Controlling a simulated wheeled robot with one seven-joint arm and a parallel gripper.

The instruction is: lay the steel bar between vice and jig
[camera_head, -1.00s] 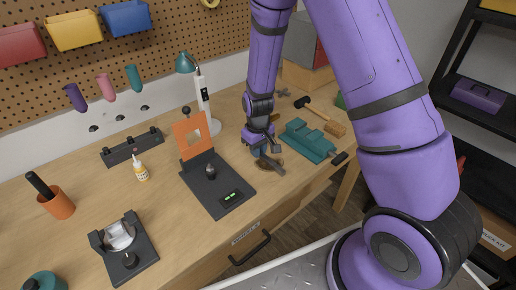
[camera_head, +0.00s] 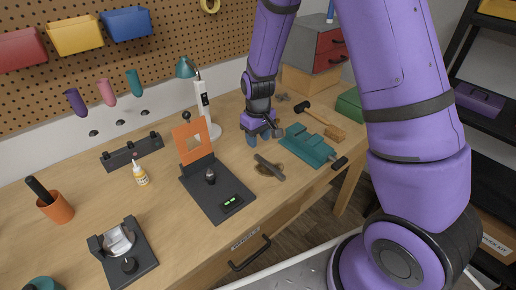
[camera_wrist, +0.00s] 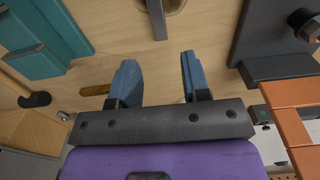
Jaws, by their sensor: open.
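The steel bar (camera_head: 269,167) is a short grey bar. It lies across a round brown dish (camera_head: 262,173) on the bench, between the teal vice (camera_head: 314,153) and the black jig (camera_head: 228,196) with its orange frame. My gripper (camera_head: 264,137) is open and empty, behind the bar and apart from it. In the wrist view, the blue fingers of my gripper (camera_wrist: 157,75) are spread with bare wood between them. The bar (camera_wrist: 156,18) shows at the top edge there, partly cut off, with the vice (camera_wrist: 45,40) left and the jig (camera_wrist: 265,35) right.
A white lamp (camera_head: 203,105) stands behind the jig. A glue bottle (camera_head: 140,174), a black rack (camera_head: 132,151) and an orange cup (camera_head: 56,207) are at left.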

